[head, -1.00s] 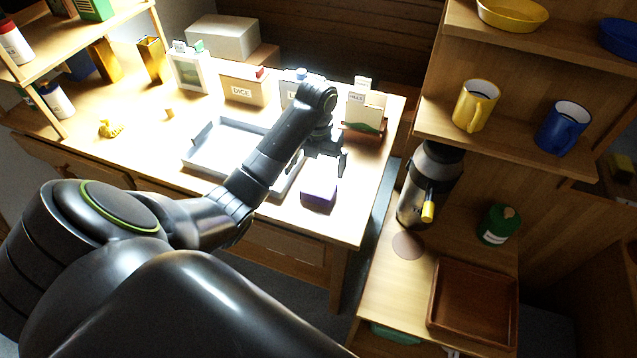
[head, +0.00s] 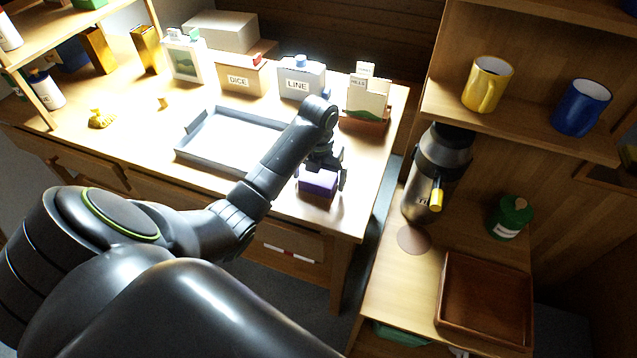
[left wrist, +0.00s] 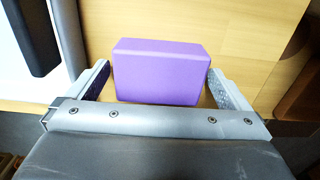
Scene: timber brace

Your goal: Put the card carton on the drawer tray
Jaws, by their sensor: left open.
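A plain purple box, which I take as the card carton (head: 317,184), sits on the desk near its front right edge. It also shows in the left wrist view (left wrist: 160,72). My left gripper (head: 322,172) is low over it with the jaws open. In the left wrist view the fingers (left wrist: 157,88) stand on either side of the box, with a narrow gap visible on the right. A shallow grey tray, which I take as the drawer tray (head: 232,140), lies on the desk left of the box. My forearm hides its right part. My right gripper is not in view.
Behind the tray stand a DICE box (head: 240,80), a LINE box (head: 298,82) and a card holder (head: 366,105). A yellow lump (head: 101,118) is at the left. A side shelf with mugs and a brown tray (head: 486,300) stands to the right, across a gap.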

